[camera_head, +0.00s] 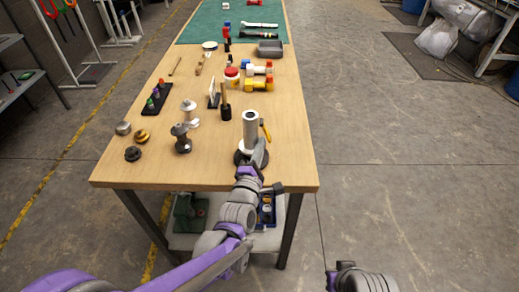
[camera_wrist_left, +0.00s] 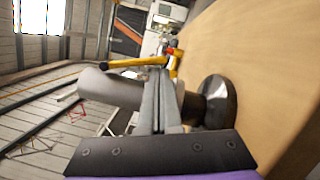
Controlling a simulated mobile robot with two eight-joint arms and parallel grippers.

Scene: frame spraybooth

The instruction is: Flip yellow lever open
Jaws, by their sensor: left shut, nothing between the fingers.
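The yellow lever (camera_head: 266,129) sticks out on the right side of an upright silver cylinder (camera_head: 250,127) near the table's front. In the left wrist view the lever (camera_wrist_left: 127,62) is a long yellow bar joined to a yellow fitting (camera_wrist_left: 174,63), beyond the cylinder (camera_wrist_left: 112,88). My left gripper (camera_head: 260,147) is in front of the cylinder, close to the lever's near end. Its two fingers (camera_wrist_left: 159,78) are together with nothing between them. They overlap the cylinder in the wrist view; I cannot tell whether they touch it or the lever.
The wooden table (camera_head: 215,165) holds metal fittings (camera_head: 182,138) to the left, a wooden-handled tool (camera_head: 225,105), a red-and-white jar (camera_head: 232,77) and yellow parts (camera_head: 258,85) behind. A green mat (camera_head: 210,28) lies at the back. The table's front right is bare.

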